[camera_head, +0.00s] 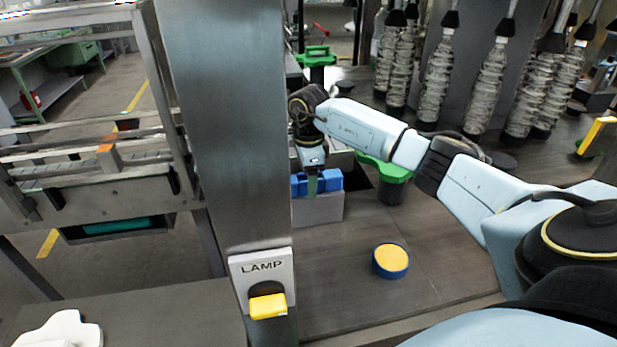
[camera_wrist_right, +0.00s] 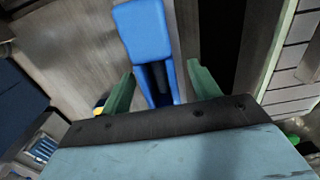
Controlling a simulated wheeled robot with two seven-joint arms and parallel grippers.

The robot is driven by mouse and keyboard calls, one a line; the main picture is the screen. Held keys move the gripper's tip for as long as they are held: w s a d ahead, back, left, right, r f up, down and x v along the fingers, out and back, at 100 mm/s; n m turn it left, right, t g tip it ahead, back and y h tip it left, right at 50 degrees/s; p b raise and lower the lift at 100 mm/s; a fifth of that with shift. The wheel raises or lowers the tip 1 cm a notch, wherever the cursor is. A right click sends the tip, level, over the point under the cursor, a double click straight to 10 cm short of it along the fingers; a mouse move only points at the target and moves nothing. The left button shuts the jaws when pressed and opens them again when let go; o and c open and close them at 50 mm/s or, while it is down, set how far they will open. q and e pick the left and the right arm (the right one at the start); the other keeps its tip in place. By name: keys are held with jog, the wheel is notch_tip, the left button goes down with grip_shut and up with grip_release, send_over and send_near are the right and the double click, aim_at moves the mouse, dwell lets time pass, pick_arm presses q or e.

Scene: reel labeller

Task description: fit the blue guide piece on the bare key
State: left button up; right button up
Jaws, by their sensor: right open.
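A blue piece (camera_head: 331,180) rests on top of a light grey block (camera_head: 318,210) on the bench, partly hidden by my right gripper. My right gripper (camera_head: 313,185) points down at it, with a green finger in front of the blue. In the right wrist view the blue piece (camera_wrist_right: 146,38) has a dark slot and lies ahead of and between the two parted green fingers (camera_wrist_right: 160,88). A gap shows on both sides, so it is not clamped. A yellow key (camera_head: 268,306) sticks out under the LAMP plate (camera_head: 262,268). I cannot tell whether it is the bare key. My left gripper is not in view.
A round blue piece with a yellow top (camera_head: 390,260) lies on the bench (camera_head: 345,285). A wide metal post (camera_head: 225,120) stands left of the grey block. A green-rimmed dark container (camera_head: 388,180) stands close behind my right forearm. The front bench is mostly clear.

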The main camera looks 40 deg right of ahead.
notch_tip(320, 180, up, 13)
jog(key=b, duration=0.2)
jog(key=shift+r, duration=0.2)
dwell(0.6)
